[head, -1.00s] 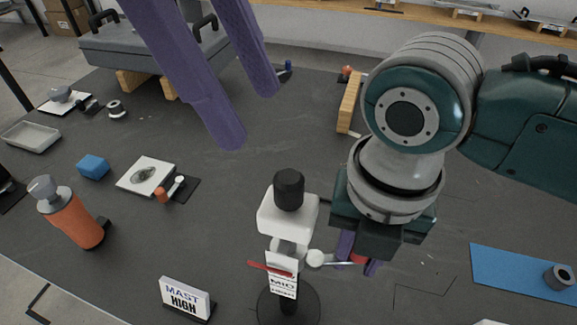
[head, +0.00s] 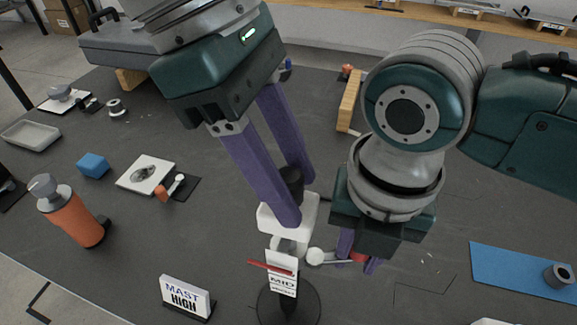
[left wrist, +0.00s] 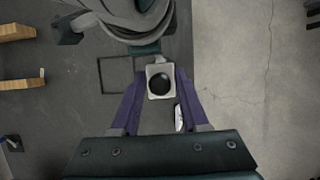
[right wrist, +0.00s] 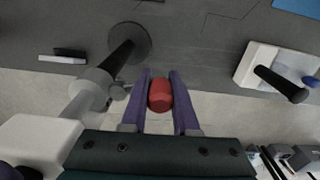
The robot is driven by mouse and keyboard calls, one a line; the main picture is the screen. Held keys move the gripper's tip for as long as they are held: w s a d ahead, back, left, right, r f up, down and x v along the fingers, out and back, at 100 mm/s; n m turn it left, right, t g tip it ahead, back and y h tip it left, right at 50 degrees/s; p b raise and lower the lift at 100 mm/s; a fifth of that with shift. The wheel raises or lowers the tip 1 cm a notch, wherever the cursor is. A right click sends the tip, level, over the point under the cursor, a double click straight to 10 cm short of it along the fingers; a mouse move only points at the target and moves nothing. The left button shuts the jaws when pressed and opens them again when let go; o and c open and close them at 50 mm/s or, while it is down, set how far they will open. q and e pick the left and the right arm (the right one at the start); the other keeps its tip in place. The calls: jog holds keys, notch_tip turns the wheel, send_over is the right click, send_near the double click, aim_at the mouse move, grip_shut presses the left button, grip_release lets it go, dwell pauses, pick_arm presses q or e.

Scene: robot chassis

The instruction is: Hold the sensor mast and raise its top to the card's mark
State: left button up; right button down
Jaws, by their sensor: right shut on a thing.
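The sensor mast has a round black base (head: 312,305), a white head (head: 308,212) and a black cylinder on top (head: 290,182). A red pointer (head: 268,268) crosses the label plate (head: 283,284), just above its MID line. The card (head: 186,298) reads MAST HIGH. My left gripper (head: 297,200) is open, its fingers on either side of the mast's top; the left wrist view shows the white head (left wrist: 151,90) between them. My right gripper (head: 358,264) is shut on the red knob (right wrist: 160,95) on the mast's side arm.
A wooden block (head: 349,102) stands behind the mast. A blue mat (head: 520,272) with a grey cylinder is at the right. The bench's front edge is close to the card.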

pick_arm(q)
grip_shut()
jog(key=shift+r, duration=0.1)
dwell(1.0)
